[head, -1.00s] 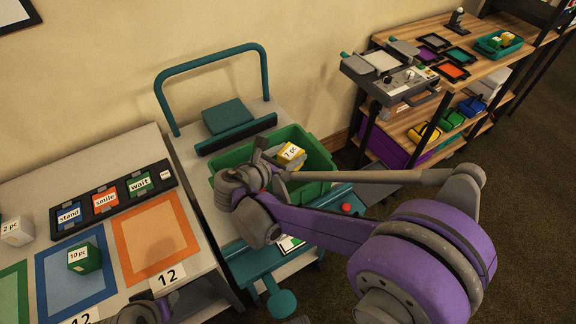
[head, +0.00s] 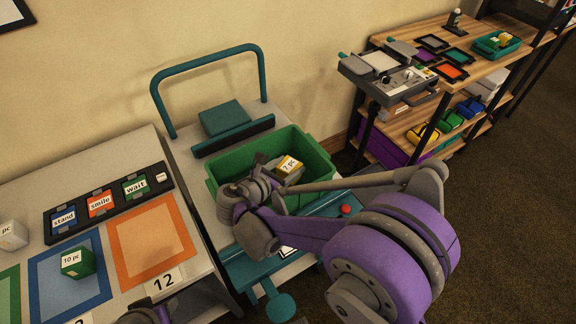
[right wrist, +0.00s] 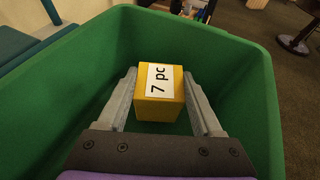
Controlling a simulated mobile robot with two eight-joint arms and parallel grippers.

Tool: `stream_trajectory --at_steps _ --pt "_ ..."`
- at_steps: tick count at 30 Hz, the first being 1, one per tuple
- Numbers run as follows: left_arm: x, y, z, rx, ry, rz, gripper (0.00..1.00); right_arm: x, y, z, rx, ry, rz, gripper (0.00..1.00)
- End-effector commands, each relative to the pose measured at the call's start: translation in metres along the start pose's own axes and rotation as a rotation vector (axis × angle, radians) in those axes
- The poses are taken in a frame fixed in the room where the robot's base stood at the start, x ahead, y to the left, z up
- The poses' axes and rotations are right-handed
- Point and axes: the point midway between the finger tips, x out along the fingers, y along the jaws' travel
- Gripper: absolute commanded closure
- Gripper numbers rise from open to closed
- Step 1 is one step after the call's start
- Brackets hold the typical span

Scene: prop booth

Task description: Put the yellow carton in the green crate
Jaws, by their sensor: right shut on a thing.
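The yellow carton (head: 289,165), labelled "7 pc", is inside the green crate (head: 316,152), below the level of its rim. My right gripper (head: 281,172) reaches down into the crate and is shut on the carton. In the right wrist view, the carton (right wrist: 160,108) sits between the two grey fingers (right wrist: 161,103), with the walls of the crate (right wrist: 240,60) around it. Whether the carton touches the crate floor cannot be told. My left gripper does not show; only a piece of that arm is at the bottom edge of the head view.
The crate stands on a teal-framed cart (head: 206,50) with a high handle. At left, a table (head: 120,150) holds coloured squares, a green "10 pc" carton (head: 78,263) and a white carton (head: 12,235). A shelf unit (head: 405,118) stands at right.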

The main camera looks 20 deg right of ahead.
Motion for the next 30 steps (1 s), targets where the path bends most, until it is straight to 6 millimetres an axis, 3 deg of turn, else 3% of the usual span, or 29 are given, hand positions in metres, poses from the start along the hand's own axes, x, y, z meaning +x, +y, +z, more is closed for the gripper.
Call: stream_trajectory --at_steps 3,4,8,17,23,30 --pt "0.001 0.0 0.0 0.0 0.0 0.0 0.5 0.0 0.0 0.0 0.0 -0.001 0.0 0.94" --pt "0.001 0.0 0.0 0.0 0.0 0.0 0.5 0.0 0.0 0.0 0.0 0.0 0.0 0.28" --pt "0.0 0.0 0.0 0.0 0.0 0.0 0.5 0.0 0.0 0.0 0.0 0.0 0.0 0.04" --pt "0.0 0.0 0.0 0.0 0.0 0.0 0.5 0.0 0.0 0.0 0.0 0.0 0.0 0.03" --pt "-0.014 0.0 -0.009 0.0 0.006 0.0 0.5 -0.007 0.001 0.016 0.001 -0.001 0.001 0.03" --pt "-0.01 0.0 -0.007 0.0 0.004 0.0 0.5 -0.064 0.001 0.01 -0.002 0.001 0.006 0.03"
